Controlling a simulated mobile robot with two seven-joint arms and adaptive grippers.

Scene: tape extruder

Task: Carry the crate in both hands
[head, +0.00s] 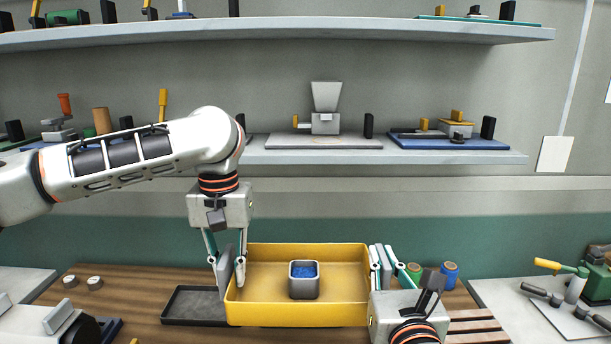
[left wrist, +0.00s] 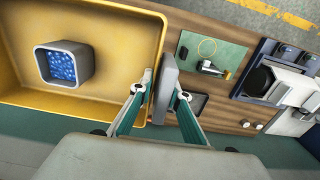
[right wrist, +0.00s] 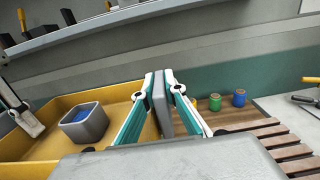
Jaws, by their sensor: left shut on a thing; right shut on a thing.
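The yellow crate (head: 262,284) is in the middle of the head view, level as far as I can see. A grey square cup (head: 304,286) of blue pellets stands upright inside it; it also shows in the left wrist view (left wrist: 64,65). My left gripper (head: 229,272) is shut on the grey handle plate (left wrist: 166,92) at the crate's left side. My right gripper (head: 382,268) is shut on the matching plate (right wrist: 161,104) at the right side. The crate's underside is hidden, so its height above the bench is unclear.
A black tray (head: 186,306) lies on the wooden bench (head: 130,285), its right part hidden by the crate. Green (head: 414,271) and blue (head: 449,274) spools stand at right near wooden slats (head: 478,325). A shelf (head: 300,157) with equipment hangs behind.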

